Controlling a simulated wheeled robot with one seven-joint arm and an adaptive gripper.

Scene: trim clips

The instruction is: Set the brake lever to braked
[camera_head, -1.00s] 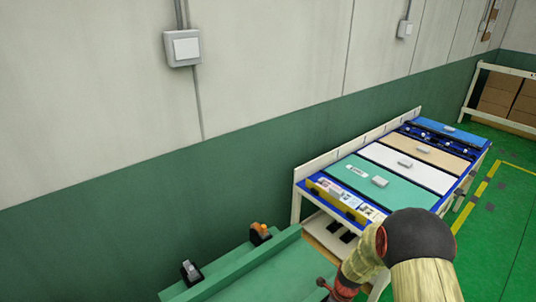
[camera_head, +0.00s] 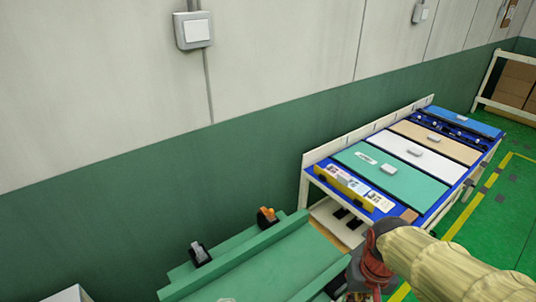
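Two small lever-like parts on dark bases stand along the back of a green bench (camera_head: 262,258) at the lower middle. One has an orange top (camera_head: 267,215) and the other a light grey top (camera_head: 199,252). I cannot tell from the picture whether either is the brake lever, or what setting it shows. My arm reaches in from the lower right, and its far part runs out of the bottom edge, to the right of the bench. My gripper itself does not show.
A blue workbench (camera_head: 447,203) with green, white and tan panels stands right of the green bench. A wall switch (camera_head: 193,31) is at upper left. Cardboard boxes (camera_head: 515,84) sit on a rack at far right. Green floor (camera_head: 500,225) lies open at right.

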